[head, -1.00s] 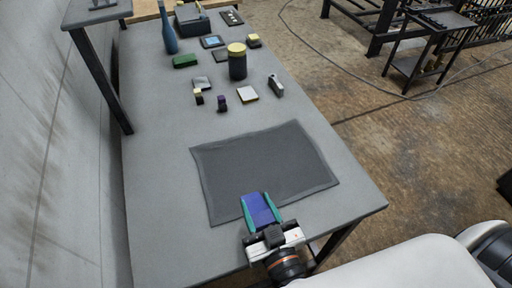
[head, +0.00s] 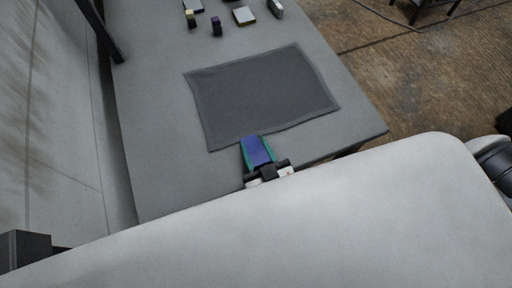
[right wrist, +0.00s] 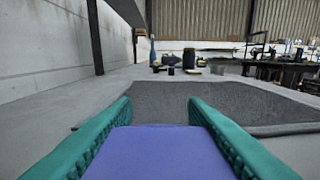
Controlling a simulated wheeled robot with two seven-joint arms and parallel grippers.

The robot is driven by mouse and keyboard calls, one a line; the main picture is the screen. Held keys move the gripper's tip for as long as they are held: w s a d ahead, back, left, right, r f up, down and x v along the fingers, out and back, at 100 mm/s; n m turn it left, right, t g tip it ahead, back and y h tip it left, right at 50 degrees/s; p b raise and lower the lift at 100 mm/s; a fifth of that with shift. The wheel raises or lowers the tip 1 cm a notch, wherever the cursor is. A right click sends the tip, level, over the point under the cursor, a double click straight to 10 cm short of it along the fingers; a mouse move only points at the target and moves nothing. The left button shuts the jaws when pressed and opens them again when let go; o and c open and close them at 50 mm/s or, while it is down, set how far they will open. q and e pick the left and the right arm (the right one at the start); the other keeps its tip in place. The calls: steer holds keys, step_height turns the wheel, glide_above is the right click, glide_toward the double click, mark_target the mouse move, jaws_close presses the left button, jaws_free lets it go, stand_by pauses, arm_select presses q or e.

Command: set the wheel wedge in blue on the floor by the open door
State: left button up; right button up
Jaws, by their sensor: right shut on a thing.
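My right gripper (head: 257,150) is shut on the blue wheel wedge (head: 256,151). Its green fingers grip the wedge from both sides, at the front edge of the dark mat in the head view. In the right wrist view the wedge (right wrist: 160,152) fills the lower middle between the fingers (right wrist: 160,112). I cannot tell how high it is above the table. My left gripper is not in view. No open door can be made out.
The dark mat (head: 262,90) lies on the grey table (head: 165,170). Small items, including a purple-topped block (head: 216,27) and a pale square (head: 244,16), stand beyond it. Brown floor (head: 400,85) shows right of the table, a pale wall (head: 45,130) left.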

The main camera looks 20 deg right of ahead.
steer(key=shift+f, duration=0.1)
steer(key=shift+s+f, duration=0.15)
steer(key=shift+f, duration=0.3)
steer(key=o, duration=1)
steer(key=shift+c, duration=0.2)
steer(key=shift+o, duration=1)
steer(key=shift+w, duration=0.2)
steer(key=shift+r, duration=0.1)
